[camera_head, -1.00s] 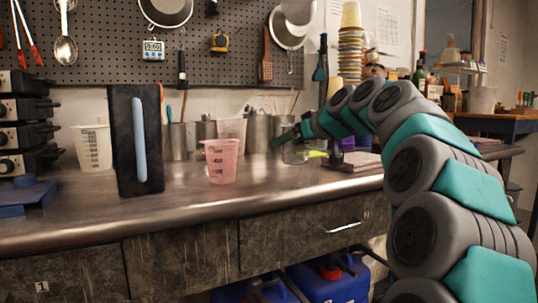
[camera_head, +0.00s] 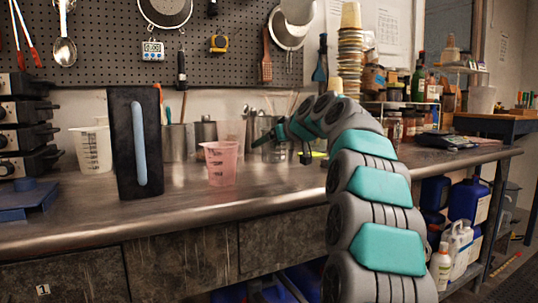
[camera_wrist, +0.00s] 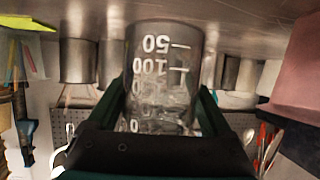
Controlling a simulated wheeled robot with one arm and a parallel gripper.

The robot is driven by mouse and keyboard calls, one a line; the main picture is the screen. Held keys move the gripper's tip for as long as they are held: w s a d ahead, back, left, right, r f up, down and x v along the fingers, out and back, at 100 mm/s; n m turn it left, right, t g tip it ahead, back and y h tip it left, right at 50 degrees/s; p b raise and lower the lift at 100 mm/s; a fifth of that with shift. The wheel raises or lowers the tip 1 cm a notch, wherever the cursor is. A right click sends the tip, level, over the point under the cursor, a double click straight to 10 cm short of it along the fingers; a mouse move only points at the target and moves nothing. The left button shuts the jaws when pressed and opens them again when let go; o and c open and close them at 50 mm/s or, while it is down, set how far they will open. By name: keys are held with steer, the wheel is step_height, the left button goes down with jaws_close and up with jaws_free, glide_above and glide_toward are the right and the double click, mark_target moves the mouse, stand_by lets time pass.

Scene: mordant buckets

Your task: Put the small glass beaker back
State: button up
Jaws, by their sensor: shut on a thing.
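The small glass beaker (camera_wrist: 160,60) fills the middle of the wrist view, clear with white graduation marks that appear upside down. My gripper (camera_wrist: 160,100) is shut on it, with one dark green finger along each side. In the head view my gripper (camera_head: 264,138) is over the back of the steel counter, right of the pink measuring beaker (camera_head: 220,164). The wrist view does not show clearly whether the beaker's base touches the counter.
Steel canisters with utensils (camera_head: 178,137) stand along the back wall. A black panel with a light blue bar (camera_head: 124,150) and a white measuring jug (camera_head: 93,150) stand at left. Stacked cups (camera_head: 350,60) rise behind my arm. The front of the counter (camera_head: 270,195) is clear.

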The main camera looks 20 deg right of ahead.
mark_target(270, 153)
steer(key=shift+f, duration=1.6)
steer(key=shift+f, duration=0.15)
steer(key=o, duration=1.5)
steer(key=shift+s+r, duration=0.15)
steer(key=shift+r, duration=0.1)
steer(key=b+v, duration=0.1)
steer(key=v, duration=1)
steer(key=shift+s+d+r, duration=0.1)
steer(key=shift+s, duration=0.25)
